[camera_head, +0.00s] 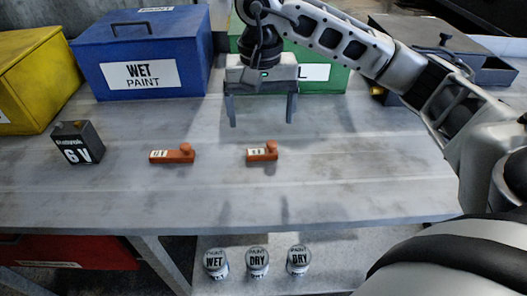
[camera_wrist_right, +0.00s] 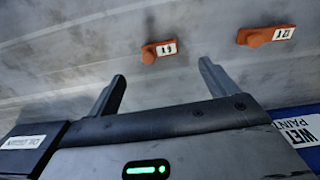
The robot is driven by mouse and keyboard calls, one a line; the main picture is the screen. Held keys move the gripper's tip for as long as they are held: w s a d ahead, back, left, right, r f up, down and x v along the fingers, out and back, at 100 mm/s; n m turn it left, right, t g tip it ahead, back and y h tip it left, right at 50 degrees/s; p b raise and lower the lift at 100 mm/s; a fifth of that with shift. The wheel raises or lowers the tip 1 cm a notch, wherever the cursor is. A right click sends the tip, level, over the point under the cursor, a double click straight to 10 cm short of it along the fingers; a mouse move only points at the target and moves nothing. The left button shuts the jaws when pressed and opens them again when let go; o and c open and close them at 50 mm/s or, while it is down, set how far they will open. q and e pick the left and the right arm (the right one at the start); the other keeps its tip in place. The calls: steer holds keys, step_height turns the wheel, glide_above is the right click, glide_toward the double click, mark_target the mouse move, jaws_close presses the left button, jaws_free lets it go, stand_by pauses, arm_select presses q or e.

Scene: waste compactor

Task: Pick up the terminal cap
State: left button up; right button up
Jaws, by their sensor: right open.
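Two small orange-red terminal caps with white labels lie on the grey metal table, and I cannot read the labels well. One terminal cap (camera_head: 262,153) is right of the table's middle, and the other terminal cap (camera_head: 172,156) lies to its left. My right gripper (camera_head: 261,120) is open and empty, fingers pointing down, above and behind the right-hand cap. In the right wrist view, the nearer cap (camera_wrist_right: 158,51) sits just beyond and between the open fingertips. The farther cap (camera_wrist_right: 265,36) is at the upper right. My left gripper is out of view.
A black 6V battery (camera_head: 78,143) stands at the left. A blue wet paint box (camera_head: 140,55), a yellow box (camera_head: 35,75) and a green box (camera_head: 325,75) line the back. Several labelled paint cans (camera_head: 257,262) sit on a lower shelf. The table's front strip is clear.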

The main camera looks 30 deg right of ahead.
mark_target(262, 153)
step_height(262, 153, down, 9)
steer(key=shift+s+f+p, duration=0.15)
steer(key=shift+p, duration=0.3)
steer(key=c, duration=1)
steer(key=shift+c, duration=0.2)
